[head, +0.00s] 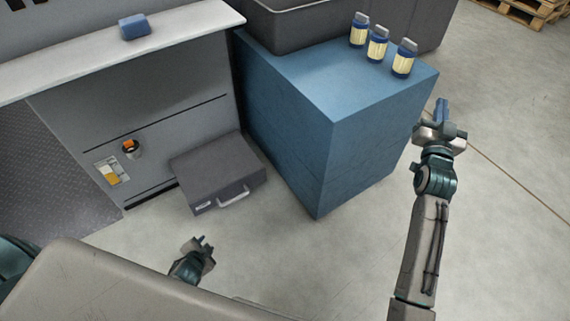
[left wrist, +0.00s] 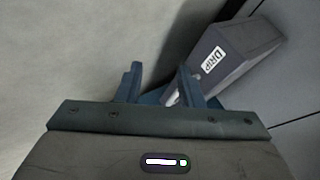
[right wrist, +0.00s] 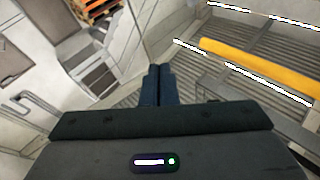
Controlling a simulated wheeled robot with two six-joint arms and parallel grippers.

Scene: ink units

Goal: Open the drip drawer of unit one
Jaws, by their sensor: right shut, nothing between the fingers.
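The drip drawer (head: 208,200) is the front of a low dark grey box at the foot of the grey machine. It has a silver bar handle (head: 233,197) and a small white label. No gap or open interior shows. In the left wrist view the label (left wrist: 214,60) reads DRIP, and a bit of the handle shows by the right finger. My left gripper (head: 202,242) is open and empty, in front of the drawer and apart from the handle. My right gripper (head: 441,112) is shut and empty, raised to the right of the blue cabinet.
A pale ledge (head: 190,25) carries a blue block (head: 134,27). The floor (head: 290,255) before the drawer is clear.

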